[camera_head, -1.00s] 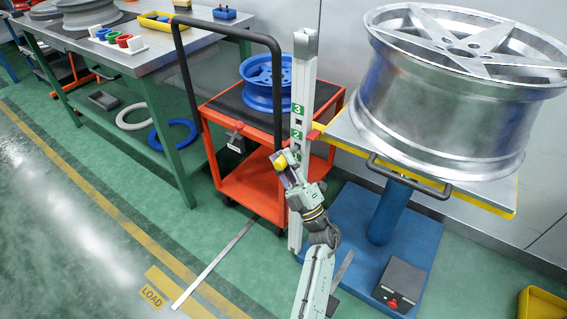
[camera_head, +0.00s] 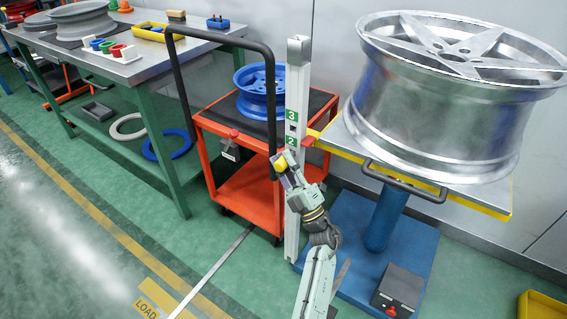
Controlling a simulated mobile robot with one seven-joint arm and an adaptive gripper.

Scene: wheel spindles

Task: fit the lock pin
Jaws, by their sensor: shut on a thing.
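My gripper (camera_head: 285,168) is in front of the white upright post (camera_head: 298,80), just below its green label 2 (camera_head: 291,141). It is shut on a small yellow piece (camera_head: 279,165), which seems to be the lock pin. My gripper hides most of the piece, and I cannot tell whether its tip touches the post or sits in a hole. The post has a green label 3 (camera_head: 292,115) above label 2, with dark holes near the labels. A red tab (camera_head: 308,141) projects from the right side of the post.
A large silver wheel (camera_head: 440,120) lies on the yellow-edged lift table (camera_head: 470,198) at the right. An orange cart (camera_head: 245,187) with a black handle (camera_head: 178,90) and a blue wheel (camera_head: 258,105) stands left of the post. A workbench (camera_head: 150,65) is farther left.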

